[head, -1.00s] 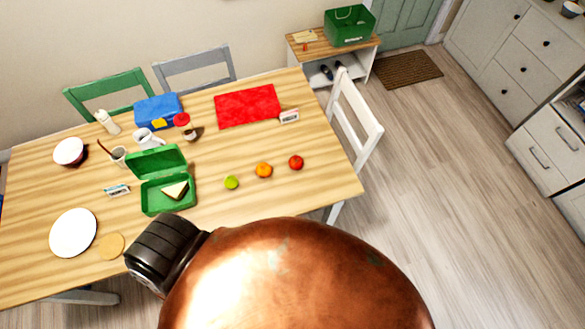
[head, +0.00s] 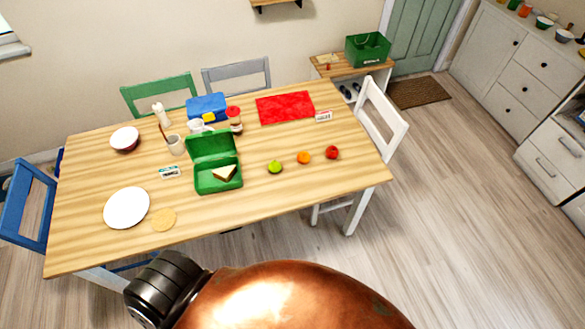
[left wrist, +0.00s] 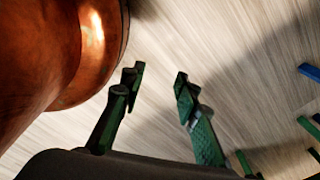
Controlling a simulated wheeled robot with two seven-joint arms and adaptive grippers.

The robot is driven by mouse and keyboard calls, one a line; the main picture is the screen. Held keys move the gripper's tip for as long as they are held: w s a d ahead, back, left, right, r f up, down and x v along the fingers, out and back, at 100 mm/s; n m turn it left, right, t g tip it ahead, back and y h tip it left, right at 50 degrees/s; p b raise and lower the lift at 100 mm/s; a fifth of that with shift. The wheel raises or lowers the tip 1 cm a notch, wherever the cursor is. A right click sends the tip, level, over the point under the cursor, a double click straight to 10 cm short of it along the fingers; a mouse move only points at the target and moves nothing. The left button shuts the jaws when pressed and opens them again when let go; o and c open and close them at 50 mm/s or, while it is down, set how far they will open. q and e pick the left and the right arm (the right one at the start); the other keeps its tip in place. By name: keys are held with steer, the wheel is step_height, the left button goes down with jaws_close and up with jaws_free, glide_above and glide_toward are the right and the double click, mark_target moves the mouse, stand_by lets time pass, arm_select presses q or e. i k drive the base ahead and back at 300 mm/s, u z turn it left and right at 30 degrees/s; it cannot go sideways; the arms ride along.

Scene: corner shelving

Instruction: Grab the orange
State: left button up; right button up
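The orange (head: 304,157) lies on the wooden table (head: 90,190), near its right end. It sits between a green apple or lime (head: 275,167) on the left and a red apple or tomato (head: 332,152) on the right. My left gripper (left wrist: 158,78) shows only in the left wrist view. Its two fingers are apart with nothing between them, above the bare floor and away from the table top. My right gripper is in neither view.
An open green lunchbox (head: 215,185) with a sandwich stands left of the fruit. A red mat (head: 285,107) lies behind the fruit. A white chair (head: 385,118) stands at the table's right end. Bare floor (head: 450,230) lies to the right.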

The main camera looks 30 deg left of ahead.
mark_target(303, 157)
steer(key=u, duration=0.95)
steer(key=i, duration=0.15)
